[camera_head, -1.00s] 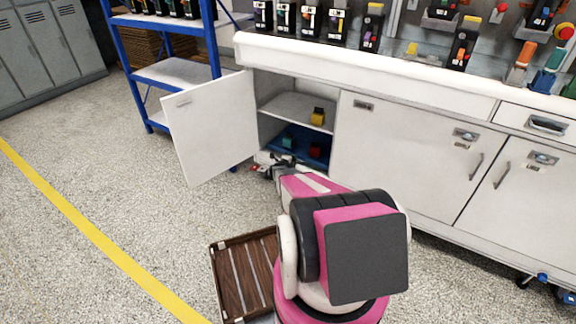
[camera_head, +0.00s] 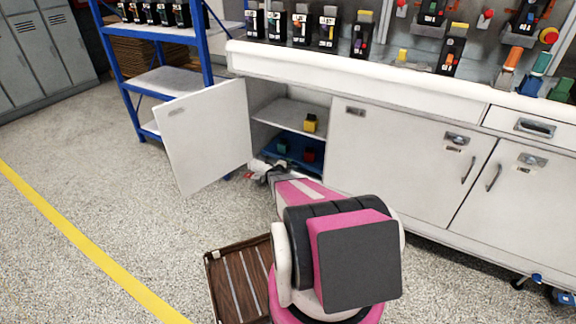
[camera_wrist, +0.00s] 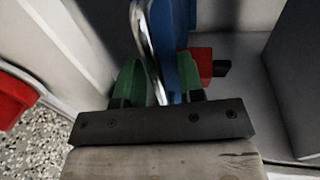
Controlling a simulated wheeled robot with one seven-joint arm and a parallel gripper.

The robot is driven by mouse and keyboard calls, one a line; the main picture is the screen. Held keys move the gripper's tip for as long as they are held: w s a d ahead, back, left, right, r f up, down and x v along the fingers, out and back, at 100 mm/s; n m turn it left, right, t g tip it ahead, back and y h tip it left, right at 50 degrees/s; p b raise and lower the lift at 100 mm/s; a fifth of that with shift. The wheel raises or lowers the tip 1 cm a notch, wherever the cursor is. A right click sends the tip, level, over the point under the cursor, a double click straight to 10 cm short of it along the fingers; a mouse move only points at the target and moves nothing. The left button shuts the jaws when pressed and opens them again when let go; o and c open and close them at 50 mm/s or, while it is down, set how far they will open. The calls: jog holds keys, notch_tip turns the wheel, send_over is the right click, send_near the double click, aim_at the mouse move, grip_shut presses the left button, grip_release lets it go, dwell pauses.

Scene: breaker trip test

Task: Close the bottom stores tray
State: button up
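The bottom stores tray (camera_head: 287,159) is blue and low on the floor of the open cabinet. It holds a teal block (camera_head: 283,146) and a red block (camera_head: 309,155). My gripper (camera_head: 266,172) is at the cabinet's lower opening, at the tray's near left end. In the wrist view, the green fingertips of my gripper (camera_wrist: 160,82) stand apart, with the tray's blue front (camera_wrist: 172,50) and a shiny metal handle (camera_wrist: 144,38) between them. I cannot tell whether either finger touches them. The red block also shows there (camera_wrist: 203,62).
The cabinet door (camera_head: 205,135) stands swung open to the left. A shelf (camera_head: 290,115) above the tray carries a yellow block (camera_head: 311,123). A blue rack (camera_head: 175,80) stands behind the door. A brown slatted crate (camera_head: 236,280) lies on the floor beside my base.

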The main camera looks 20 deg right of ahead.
jog(key=v, duration=1)
jog(key=shift+s+a, duration=0.2)
jog(key=shift+a, duration=0.1)
jog(key=shift+r, duration=0.1)
jog(key=s+a+r+n+t+y, duration=0.1)
jog(key=s+a+r+n+y, duration=0.2)
jog(key=a+r+n+y, duration=0.6)
jog(key=s+a+r+n+y, duration=0.3)
jog(key=a+r+n+y, duration=0.1)
jog(key=a+r+n, duration=0.5)
jog(key=s+a+r+n+g, duration=0.1)
jog(key=s+r+n+g, duration=0.2)
jog(key=s, duration=0.6)
jog(key=s+a+r+n+g, duration=0.2)
jog(key=s+r+n+g, duration=0.2)
jog(key=s, duration=0.5)
jog(key=s+a+r+n+g, duration=0.1)
jog(key=s+r+n+g, duration=0.2)
jog(key=s, duration=0.6)
jog(key=shift+s+a+r+g+h, duration=0.2)
jog(key=shift+s+a+g+h, duration=0.1)
jog(key=shift+s+g, duration=0.1)
